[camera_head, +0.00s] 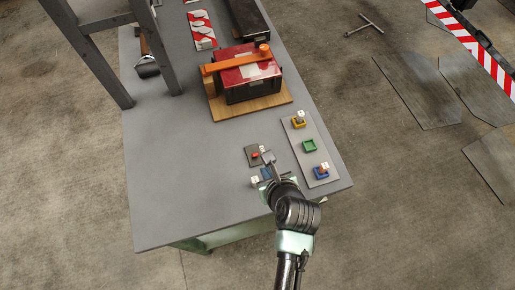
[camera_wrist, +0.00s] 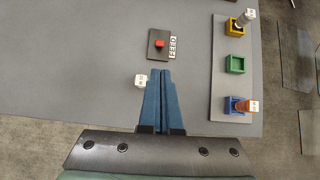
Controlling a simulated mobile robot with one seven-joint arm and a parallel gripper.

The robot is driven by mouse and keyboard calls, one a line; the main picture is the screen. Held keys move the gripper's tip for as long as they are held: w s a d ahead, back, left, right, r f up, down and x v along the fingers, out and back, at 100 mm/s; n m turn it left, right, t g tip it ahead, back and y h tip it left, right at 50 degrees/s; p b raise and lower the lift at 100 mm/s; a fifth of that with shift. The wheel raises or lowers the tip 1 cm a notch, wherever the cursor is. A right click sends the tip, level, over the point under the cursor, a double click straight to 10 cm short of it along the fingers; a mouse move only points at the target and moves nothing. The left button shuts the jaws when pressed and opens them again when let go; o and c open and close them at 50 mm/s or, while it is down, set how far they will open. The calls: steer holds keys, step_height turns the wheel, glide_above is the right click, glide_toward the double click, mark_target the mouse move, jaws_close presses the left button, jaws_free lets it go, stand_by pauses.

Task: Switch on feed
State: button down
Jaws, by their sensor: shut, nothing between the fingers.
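The feed switch is a small dark plate with a red button or rocker (camera_wrist: 159,43). A white label reading FEED (camera_wrist: 173,46) stands along its right side. In the head view the red switch part (camera_head: 255,155) shows on the grey table, just beyond my gripper. My gripper (camera_wrist: 160,72) is shut and empty, with its blue fingers together. The fingertips point at the switch from the near side and appear short of it in the wrist view. I cannot tell their height above the table. In the head view my wrist partly covers the fingers.
A grey strip (camera_wrist: 217,72) on the right bears yellow (camera_wrist: 233,28), green (camera_wrist: 235,64) and blue (camera_wrist: 231,104) holders. A white cube (camera_wrist: 140,81) lies left of my fingers. A red-and-black box (camera_head: 248,77) on a wooden board stands farther back.

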mark_target(255, 154)
steer(key=shift+s+r, duration=0.1)
steer(key=shift+s, duration=0.15)
steer(key=shift+x, duration=5.05)
